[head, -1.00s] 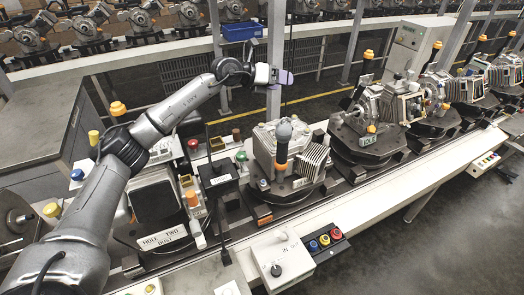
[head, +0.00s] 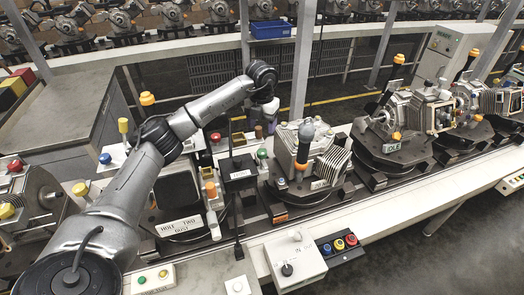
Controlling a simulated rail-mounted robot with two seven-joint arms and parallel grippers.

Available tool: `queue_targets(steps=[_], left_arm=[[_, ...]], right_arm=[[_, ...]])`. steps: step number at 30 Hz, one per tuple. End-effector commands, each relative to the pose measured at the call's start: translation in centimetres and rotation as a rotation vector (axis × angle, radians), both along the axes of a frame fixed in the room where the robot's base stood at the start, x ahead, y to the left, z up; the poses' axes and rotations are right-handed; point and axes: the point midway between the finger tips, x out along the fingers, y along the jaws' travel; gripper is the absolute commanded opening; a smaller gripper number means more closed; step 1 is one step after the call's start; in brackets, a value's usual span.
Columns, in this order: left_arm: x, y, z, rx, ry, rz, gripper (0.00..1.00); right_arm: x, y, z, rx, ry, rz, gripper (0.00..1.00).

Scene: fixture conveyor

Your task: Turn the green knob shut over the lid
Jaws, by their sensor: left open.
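A green knob (head: 262,153) stands on the near side of the conveyor, between a black-topped box and the grey casting. It is small here, and I cannot tell its turn angle. I cannot clearly pick out the lid. My right gripper is out of view.
A black-topped box (head: 238,168) stands left of the green knob. A grey finned casting (head: 318,160) with an orange-and-grey handle stands to its right. A red knob (head: 215,138) is at the left. A white control box (head: 295,262) is in front. A blue bin (head: 270,29) is behind.

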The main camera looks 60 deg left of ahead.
Motion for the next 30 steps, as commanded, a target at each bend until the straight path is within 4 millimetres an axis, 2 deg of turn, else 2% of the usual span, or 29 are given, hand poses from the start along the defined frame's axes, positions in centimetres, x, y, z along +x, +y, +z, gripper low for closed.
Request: queue_targets(steps=[9, 15, 22, 30], left_arm=[[-0.1, 0.0, -6.1, -0.001, 0.003, -0.002, 0.64], [-0.1, 0.0, -9.1, -0.001, 0.001, -0.002, 0.64], [0.0, 0.0, -11.1, -0.001, -0.001, -0.003, 0.64], [0.0, 0.0, -11.7, 0.000, -0.001, -0.003, 0.64]], right_arm=[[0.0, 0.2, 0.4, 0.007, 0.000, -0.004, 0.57], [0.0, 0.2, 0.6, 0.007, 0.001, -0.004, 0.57], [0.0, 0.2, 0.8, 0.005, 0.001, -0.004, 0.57], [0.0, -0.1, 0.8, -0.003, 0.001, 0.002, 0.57]])
